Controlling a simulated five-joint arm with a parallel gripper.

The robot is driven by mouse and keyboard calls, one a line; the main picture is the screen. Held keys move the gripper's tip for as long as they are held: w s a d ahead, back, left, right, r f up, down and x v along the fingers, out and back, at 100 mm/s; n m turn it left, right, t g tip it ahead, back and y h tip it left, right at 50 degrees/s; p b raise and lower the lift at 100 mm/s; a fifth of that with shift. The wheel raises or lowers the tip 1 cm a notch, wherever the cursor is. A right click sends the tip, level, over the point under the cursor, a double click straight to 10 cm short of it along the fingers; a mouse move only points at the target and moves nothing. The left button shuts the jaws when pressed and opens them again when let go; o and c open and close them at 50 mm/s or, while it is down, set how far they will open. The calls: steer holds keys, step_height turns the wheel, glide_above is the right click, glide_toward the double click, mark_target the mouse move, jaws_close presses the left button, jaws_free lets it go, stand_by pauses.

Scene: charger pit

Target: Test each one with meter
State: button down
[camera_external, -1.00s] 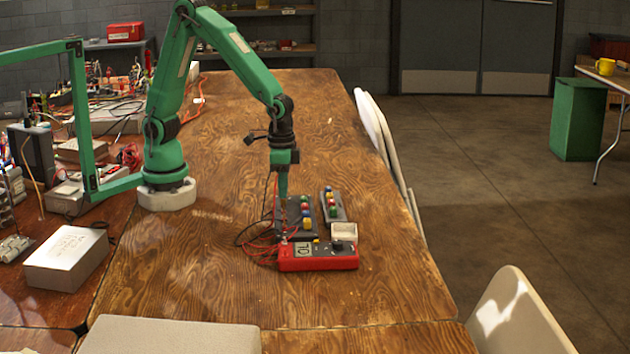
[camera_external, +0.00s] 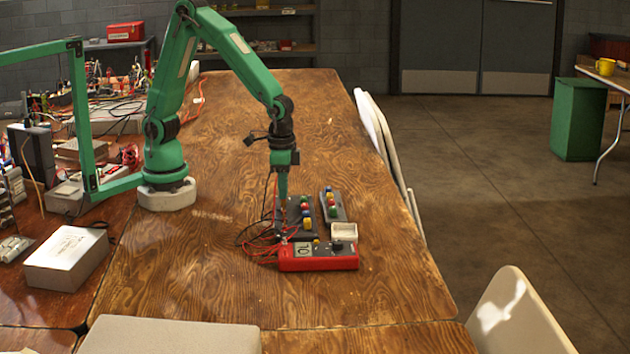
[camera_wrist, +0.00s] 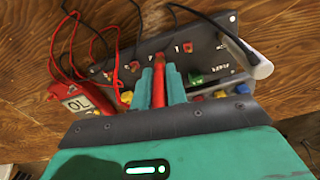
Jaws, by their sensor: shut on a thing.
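My gripper (camera_external: 282,190) points down over the dark panel (camera_external: 299,235) on the wooden table. In the wrist view its fingers (camera_wrist: 158,88) are shut on a red probe (camera_wrist: 158,82), whose tip reaches over that panel. I cannot tell whether the tip touches a contact. The panel bears red, yellow, green and blue parts. The red meter (camera_external: 318,262) lies in front of it; in the wrist view the meter (camera_wrist: 60,92) shows "OL". A second dark strip (camera_external: 337,216) with coloured parts lies to the right. The fingers hide part of the panel.
Red and black leads (camera_external: 258,240) loop left of the panel. A white box (camera_external: 68,258) and clutter stand left. The table right and front of the meter is clear. Chairs (camera_external: 520,315) stand at the right edge.

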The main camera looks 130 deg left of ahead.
steer(key=shift+f, duration=0.8)
stand_by(1.3)
steer(key=c, duration=1)
jaws_free()
steer(key=shift+r, duration=0.1)
steer(key=shift+r, duration=3.7)
